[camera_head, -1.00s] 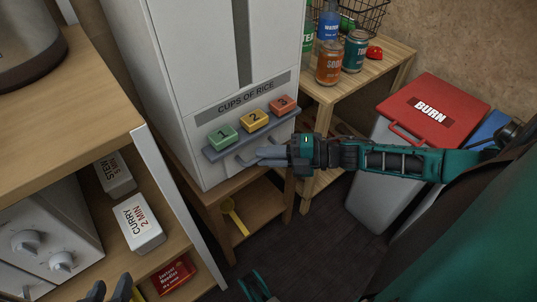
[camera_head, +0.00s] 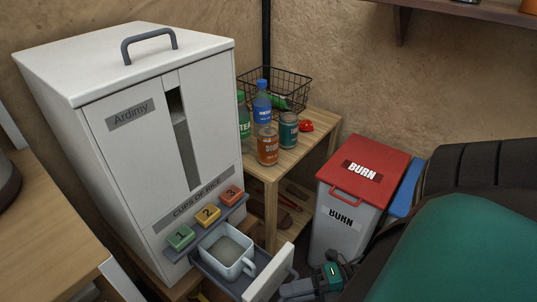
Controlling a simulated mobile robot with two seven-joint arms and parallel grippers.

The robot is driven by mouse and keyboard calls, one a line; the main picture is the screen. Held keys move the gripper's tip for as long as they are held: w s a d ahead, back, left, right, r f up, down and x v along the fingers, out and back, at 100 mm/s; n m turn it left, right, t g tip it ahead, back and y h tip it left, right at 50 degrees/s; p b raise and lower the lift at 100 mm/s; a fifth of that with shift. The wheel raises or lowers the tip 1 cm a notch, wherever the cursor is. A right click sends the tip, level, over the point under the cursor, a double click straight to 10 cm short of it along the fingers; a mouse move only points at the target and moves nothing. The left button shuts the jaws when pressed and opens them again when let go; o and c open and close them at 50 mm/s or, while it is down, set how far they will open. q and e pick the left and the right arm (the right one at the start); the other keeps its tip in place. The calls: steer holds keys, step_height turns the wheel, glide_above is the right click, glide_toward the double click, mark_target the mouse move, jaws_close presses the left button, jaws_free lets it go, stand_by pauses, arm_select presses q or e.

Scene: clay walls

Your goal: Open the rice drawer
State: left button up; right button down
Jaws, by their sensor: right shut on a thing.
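The white rice dispenser (camera_head: 140,140) stands at the left with "CUPS OF RICE" on its lower front. Its rice drawer (camera_head: 262,278) is pulled out below the numbered buttons, and its white front panel stands away from the body. A pale blue-grey cup (camera_head: 230,255) sits in the drawer, with greyish contents. My right gripper (camera_head: 290,288) is at the outer side of the drawer front, shut on the drawer's handle. The panel and picture edge partly hide the grip. My left gripper is out of view.
A red-lidded "BURN" bin (camera_head: 340,225) stands right of the drawer, near my right arm.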

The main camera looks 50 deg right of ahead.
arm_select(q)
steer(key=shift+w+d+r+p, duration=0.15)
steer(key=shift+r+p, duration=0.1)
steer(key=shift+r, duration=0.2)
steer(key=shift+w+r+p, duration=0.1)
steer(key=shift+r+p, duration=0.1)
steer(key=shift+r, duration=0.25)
arm_select(e)
steer(key=shift+s+d, duration=0.15)
steer(key=shift+s, duration=1.25)
steer(key=shift+s+d, duration=0.1)
steer(key=shift+s, duration=1.3)
steer(key=c, duration=1.2)
jaws_free()
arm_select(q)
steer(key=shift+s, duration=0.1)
arm_select(e)
steer(key=shift+o, duration=0.2)
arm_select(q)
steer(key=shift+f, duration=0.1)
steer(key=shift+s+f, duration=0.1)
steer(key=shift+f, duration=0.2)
arm_select(e)
steer(key=v, duration=1.3)
